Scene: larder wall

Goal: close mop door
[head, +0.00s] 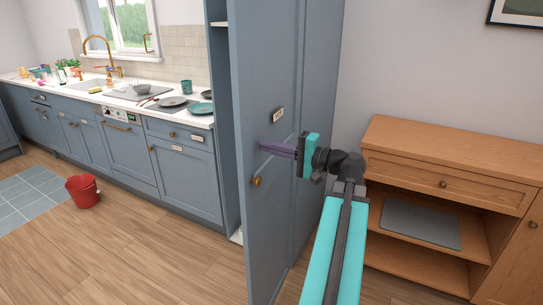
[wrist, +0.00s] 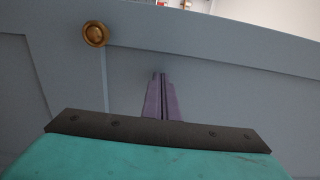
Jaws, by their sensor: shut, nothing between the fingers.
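The tall blue-grey mop door (head: 265,80) stands ajar, swung out from its cabinet, in the head view. It carries a brass knob (head: 257,181) and a small label plate (head: 278,114). My gripper (head: 262,147) is shut and empty, its purple fingers pointing at the door's face a little above the knob. In the wrist view the gripper fingers (wrist: 160,78) are together at the door panel (wrist: 210,85), with the knob (wrist: 95,34) to the upper left. The fingertips are at or very near the surface; contact is unclear. The cabinet inside is mostly hidden behind the door.
A wooden sideboard (head: 450,145) with open shelves stands at the right. A kitchen counter (head: 130,97) with dishes runs along the left. The floor (head: 170,255) left of the door is clear.

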